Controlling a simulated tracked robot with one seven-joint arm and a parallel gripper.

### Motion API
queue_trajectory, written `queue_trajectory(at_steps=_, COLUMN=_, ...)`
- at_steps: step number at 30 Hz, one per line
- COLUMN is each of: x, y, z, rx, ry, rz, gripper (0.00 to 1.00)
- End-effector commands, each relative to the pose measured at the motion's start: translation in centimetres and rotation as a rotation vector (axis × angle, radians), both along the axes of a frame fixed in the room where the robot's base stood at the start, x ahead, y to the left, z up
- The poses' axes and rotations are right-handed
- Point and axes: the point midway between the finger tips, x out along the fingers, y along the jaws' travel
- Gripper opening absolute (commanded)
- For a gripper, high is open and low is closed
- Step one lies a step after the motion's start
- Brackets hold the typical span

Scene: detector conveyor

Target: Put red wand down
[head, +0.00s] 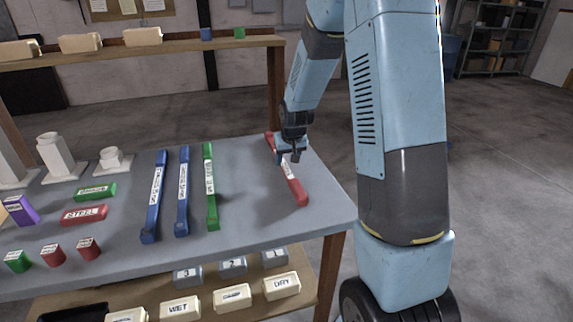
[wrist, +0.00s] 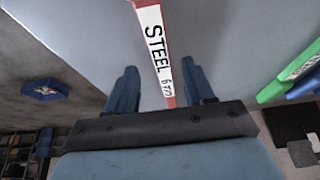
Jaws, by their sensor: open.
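The red wand (head: 298,187) lies on the grey table near its right edge. Its white label reads STEEL in the wrist view (wrist: 155,45). My gripper (head: 291,155) is over the wand's middle, and its lower part hides a piece of the wand. In the wrist view my gripper (wrist: 162,88) has its two blue fingers apart, one on each side of the wand, with gaps between. Whether the fingertips touch the table cannot be told.
Two blue wands (head: 155,195) and a green wand (head: 210,185) lie to the left on the table (head: 250,205). Several small blocks and white stands are farther left. A raised shelf (head: 130,52) runs behind. The table is clear between the green and red wands.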

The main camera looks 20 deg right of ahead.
Motion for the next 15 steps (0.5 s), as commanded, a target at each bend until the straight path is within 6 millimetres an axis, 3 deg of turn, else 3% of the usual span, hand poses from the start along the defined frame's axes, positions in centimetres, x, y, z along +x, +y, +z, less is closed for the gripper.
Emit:
queue_trajectory(at_steps=6, x=-1.3, y=0.0, z=3.4, rx=0.0, ry=-0.004, rz=0.0, gripper=0.53)
queue_trajectory(at_steps=15, x=-2.7, y=0.0, z=6.6, rx=0.0, ry=-0.001, rz=0.001, gripper=0.53)
